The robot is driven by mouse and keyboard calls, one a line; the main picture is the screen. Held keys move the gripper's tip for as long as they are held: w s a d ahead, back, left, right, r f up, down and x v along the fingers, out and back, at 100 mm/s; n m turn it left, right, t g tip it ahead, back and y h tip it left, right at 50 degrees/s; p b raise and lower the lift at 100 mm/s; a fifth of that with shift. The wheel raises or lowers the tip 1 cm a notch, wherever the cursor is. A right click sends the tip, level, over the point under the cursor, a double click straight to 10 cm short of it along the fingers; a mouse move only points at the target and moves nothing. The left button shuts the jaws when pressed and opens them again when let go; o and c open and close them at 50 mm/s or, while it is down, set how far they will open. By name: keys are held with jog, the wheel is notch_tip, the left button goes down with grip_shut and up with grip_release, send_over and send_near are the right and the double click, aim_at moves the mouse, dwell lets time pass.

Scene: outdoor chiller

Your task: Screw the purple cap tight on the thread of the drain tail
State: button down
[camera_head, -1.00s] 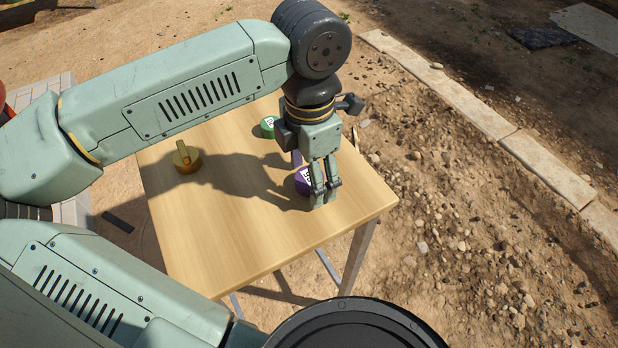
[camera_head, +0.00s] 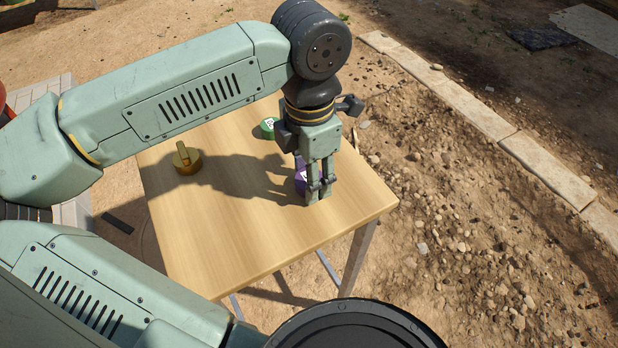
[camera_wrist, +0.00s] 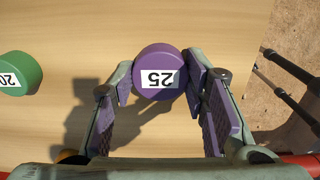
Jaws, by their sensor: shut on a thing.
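The purple cap (camera_head: 299,186) is at the right part of the wooden table, partly hidden by my fingers. In the wrist view the purple cap (camera_wrist: 160,62) is round with a white label reading 25, upside down. My gripper (camera_head: 318,195) points down; in the wrist view its fingertips (camera_wrist: 160,76) close on both sides of the cap. Whether the cap's underside touches the table cannot be told. I cannot make out the drain tail or its thread in either view.
The table (camera_head: 225,245) is clear at the front. A green cap (camera_head: 268,127), labelled 20 in the wrist view (camera_wrist: 19,74), lies behind my gripper. A brass-coloured round piece with a raised bar (camera_head: 187,159) lies at the left. Stony ground lies beyond the right edge.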

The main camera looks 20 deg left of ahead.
jog(key=shift+r+p, duration=1.85)
jog(key=shift+r, duration=1.7)
jog(key=c, duration=1.5)
grip_release()
jog(key=shift+c, duration=0.2)
grip_shut()
jog(key=shift+f, duration=0.1)
